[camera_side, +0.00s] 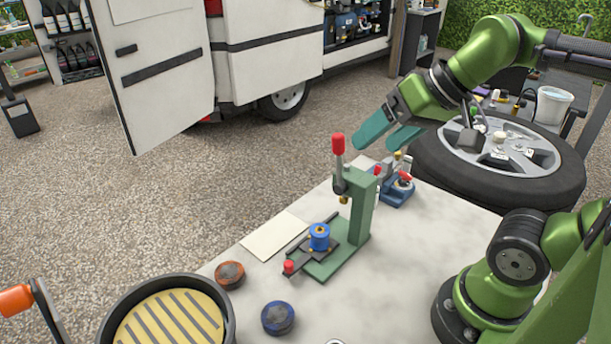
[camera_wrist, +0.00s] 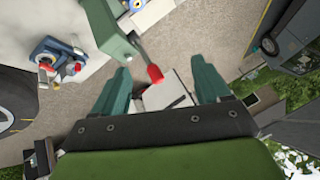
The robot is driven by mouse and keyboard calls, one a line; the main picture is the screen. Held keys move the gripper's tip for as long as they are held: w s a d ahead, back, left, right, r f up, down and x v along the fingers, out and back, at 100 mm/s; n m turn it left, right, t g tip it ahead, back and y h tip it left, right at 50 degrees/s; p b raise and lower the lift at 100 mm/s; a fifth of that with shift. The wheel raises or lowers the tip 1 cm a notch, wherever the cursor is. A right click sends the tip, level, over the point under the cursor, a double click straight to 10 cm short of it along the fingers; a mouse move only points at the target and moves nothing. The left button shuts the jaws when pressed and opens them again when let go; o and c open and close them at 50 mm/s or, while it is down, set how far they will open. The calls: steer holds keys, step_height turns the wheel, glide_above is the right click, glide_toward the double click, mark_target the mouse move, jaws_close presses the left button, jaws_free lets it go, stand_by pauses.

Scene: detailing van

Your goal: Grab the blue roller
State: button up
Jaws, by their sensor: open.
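The blue roller (camera_side: 319,237) is a short blue cylinder with a brass-coloured centre. It stands on the base of a green lever press (camera_side: 358,205) on the light worktable. My gripper (camera_side: 380,138) is open and empty, above and to the right of the roller, near the press's red-knobbed lever (camera_side: 338,146). In the wrist view the red knob (camera_wrist: 155,74) shows between my two spread fingers. A bit of blue at the top edge of that view may be the roller; I cannot tell.
An orange-brown disc (camera_side: 230,274) and a dark blue disc (camera_side: 278,317) lie on the worktable (camera_side: 420,240). A round pan with a striped yellow pad (camera_side: 170,318) is at front left. A small blue device (camera_side: 397,190) stands behind the press. A tyre (camera_side: 550,188) lies beyond at right.

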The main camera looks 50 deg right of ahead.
steer(key=w+a+n+g+h, duration=0.2)
steer(key=w+a+n+g, duration=0.1)
steer(key=w+n+g, duration=0.4)
steer(key=w+a+n+g+h, duration=0.2)
steer(key=w+a+n+g, duration=0.15)
steer(key=w, duration=0.55)
glide_toward(319, 229)
steer(key=shift+m+g, duration=0.25)
steer(key=shift+g, duration=0.1)
steer(key=x, duration=0.4)
steer(key=shift+a+f, duration=0.3)
steer(key=shift+f, duration=0.1)
steer(key=shift+d+x, duration=0.15)
steer(key=shift+x, duration=1.35)
steer(key=shift+d+x, duration=0.15)
steer(key=shift+x, duration=1.35)
steer(key=shift+w, duration=0.2)
steer(key=shift+c, duration=0.3)
